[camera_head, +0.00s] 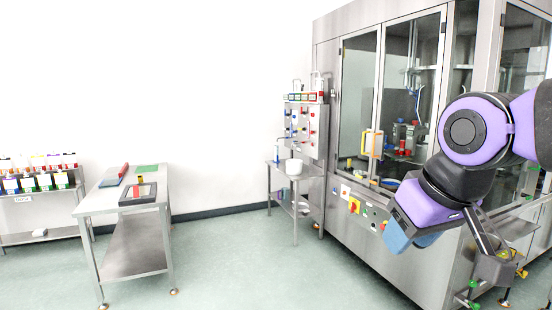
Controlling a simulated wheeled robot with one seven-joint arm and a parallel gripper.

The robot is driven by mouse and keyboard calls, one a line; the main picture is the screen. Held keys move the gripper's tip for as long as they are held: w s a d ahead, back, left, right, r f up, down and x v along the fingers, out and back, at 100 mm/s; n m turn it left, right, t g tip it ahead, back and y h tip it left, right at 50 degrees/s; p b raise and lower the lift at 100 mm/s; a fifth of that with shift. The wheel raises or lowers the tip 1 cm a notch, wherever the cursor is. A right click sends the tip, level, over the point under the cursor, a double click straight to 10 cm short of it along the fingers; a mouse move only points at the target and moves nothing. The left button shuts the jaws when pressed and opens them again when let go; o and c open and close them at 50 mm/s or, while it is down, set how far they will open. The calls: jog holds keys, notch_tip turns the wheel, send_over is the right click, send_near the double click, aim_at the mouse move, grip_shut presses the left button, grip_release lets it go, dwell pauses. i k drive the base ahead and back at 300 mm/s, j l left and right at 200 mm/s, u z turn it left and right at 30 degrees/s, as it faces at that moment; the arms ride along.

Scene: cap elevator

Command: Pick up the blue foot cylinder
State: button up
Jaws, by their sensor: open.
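A small blue upright piece (277,152) stands at the small steel side table by the machine. It is too small to tell whether it is the blue foot cylinder. My gripper (492,252) hangs at the lower right in front of the steel machine, at the end of my purple and black arm. It is open, and I see nothing held in it. It is far from the blue piece, to its right and nearer the camera. My arm hides part of the machine's front and lower right.
A large glass-fronted steel machine (345,225) fills the right side. A steel table (100,200) with a red block, a green mat and a dark tray (138,194) stands at left. A rack of coloured bins (40,182) is at far left. The middle floor (235,255) is clear.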

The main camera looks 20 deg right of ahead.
aim_at(276, 148)
jog(key=i, duration=3.05)
jog(key=i+z, duration=0.1)
jog(key=i, duration=1.45)
jog(key=i+j, duration=0.2)
jog(key=i, duration=1.35)
jog(key=i+j+z, duration=0.15)
jog(key=i+z, duration=0.3)
jog(key=i+j+z, duration=0.45)
jog(key=i, duration=0.2)
jog(key=i+j+z, duration=0.6)
jog(key=i, duration=0.3)
